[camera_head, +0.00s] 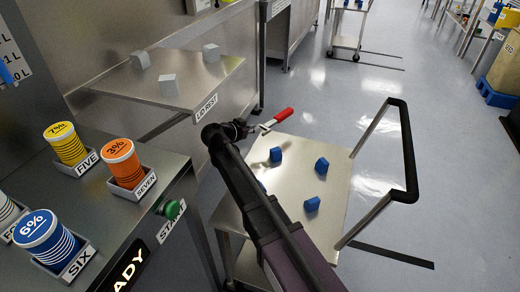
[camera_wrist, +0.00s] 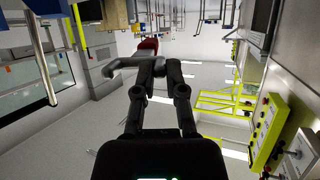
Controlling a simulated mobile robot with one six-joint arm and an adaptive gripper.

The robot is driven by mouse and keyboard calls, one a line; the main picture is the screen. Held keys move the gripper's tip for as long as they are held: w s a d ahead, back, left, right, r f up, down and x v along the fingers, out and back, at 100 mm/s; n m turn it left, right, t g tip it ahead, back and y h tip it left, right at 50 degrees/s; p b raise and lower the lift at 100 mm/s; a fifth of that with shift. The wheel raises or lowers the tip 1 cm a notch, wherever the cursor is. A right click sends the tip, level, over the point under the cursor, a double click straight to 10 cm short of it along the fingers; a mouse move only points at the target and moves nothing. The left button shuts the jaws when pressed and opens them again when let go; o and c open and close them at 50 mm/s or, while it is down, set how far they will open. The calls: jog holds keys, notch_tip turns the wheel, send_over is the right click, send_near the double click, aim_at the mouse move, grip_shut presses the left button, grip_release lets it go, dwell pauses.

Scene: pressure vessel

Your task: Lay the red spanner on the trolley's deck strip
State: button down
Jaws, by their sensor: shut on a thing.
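The red spanner (camera_head: 283,115) has a red handle and a grey metal end. My gripper (camera_head: 242,128) is shut on its metal part, and the red handle points up and right in the head view. The wrist view shows the grey part of the spanner (camera_wrist: 126,62) at my gripper's fingertips (camera_wrist: 160,62), with the red handle behind. The trolley (camera_head: 335,205) has a pale metal deck with several blue blocks on it. The spanner appears above or beyond the deck's far edge; its height is unclear. My arm hides part of the deck, and I cannot make out a separate strip.
The trolley's black push handle (camera_head: 408,150) rises at right. A LID REST shelf (camera_head: 165,85) with grey blocks is at left. A bench at lower left holds numbered canisters (camera_head: 125,163) and a green START button (camera_head: 168,208). Open floor lies beyond the trolley.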

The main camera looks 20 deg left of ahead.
jog(key=b, duration=0.4)
send_over(252, 152)
jog(key=w, duration=0.1)
jog(key=shift+w+f, duration=0.1)
jog(key=shift+f, duration=2.05)
jog(key=shift+f+b, duration=1.65)
jog(key=shift+f, duration=0.2)
jog(key=c, duration=0.7)
grip_release()
jog(key=shift+s+a+r+p, duration=0.1)
jog(key=shift+s+r+p, duration=0.25)
jog(key=shift+s, duration=0.15)
jog(key=shift+p+v, duration=1.15)
jog(key=shift+v, duration=2.05)
